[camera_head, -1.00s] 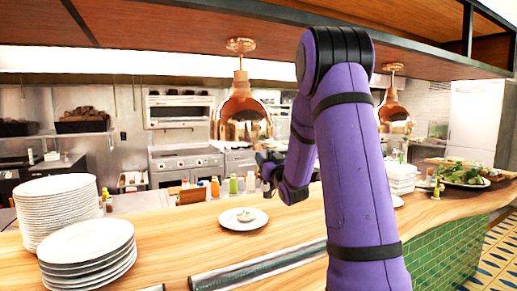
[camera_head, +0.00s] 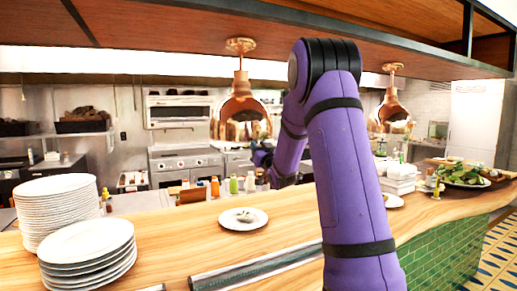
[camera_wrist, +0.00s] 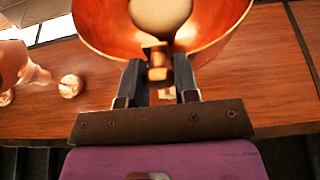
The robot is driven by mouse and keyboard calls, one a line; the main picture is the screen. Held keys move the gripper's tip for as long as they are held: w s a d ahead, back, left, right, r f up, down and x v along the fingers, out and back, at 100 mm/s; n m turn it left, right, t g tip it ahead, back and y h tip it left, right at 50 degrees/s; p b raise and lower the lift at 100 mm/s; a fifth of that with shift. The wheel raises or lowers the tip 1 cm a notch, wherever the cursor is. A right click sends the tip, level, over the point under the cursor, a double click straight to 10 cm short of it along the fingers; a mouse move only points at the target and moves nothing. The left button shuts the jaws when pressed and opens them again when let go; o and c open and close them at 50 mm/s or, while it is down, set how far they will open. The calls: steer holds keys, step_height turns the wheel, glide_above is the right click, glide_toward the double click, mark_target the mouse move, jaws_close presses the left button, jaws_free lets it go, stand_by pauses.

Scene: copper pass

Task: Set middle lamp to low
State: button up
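A copper heat lamp (camera_head: 243,112) hangs over the counter left of my arm in the head view; another copper lamp (camera_head: 391,108) hangs to the right. In the wrist view a copper shade (camera_wrist: 95,25) fills the top, with its pale round bulb (camera_wrist: 160,14) inside. A small brass knob (camera_wrist: 158,62) shows at its rim. My gripper (camera_wrist: 158,68) has its two dark fingers apart on either side of the knob, with gaps visible; contact is unclear. In the head view my wrist is just below the left lamp, and my fingers are hard to make out.
A second copper lamp (camera_wrist: 12,65) shows at the wrist view's left edge. Below are plate stacks (camera_head: 88,252), a plate with food (camera_head: 243,218), bottles (camera_head: 233,185) and a salad platter (camera_head: 463,176). The wooden shelf (camera_head: 330,45) runs overhead.

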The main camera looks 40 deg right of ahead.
jaws_close()
step_height(320, 180, down, 11)
steer(key=shift+r, duration=0.15)
steer(key=o, duration=0.7)
jaws_free()
steer(key=shift+o, duration=0.2)
steer(key=shift+s, duration=0.1)
steer(key=v, duration=1)
steer(key=shift+s+a, duration=0.15)
steer(key=shift+s, duration=0.15)
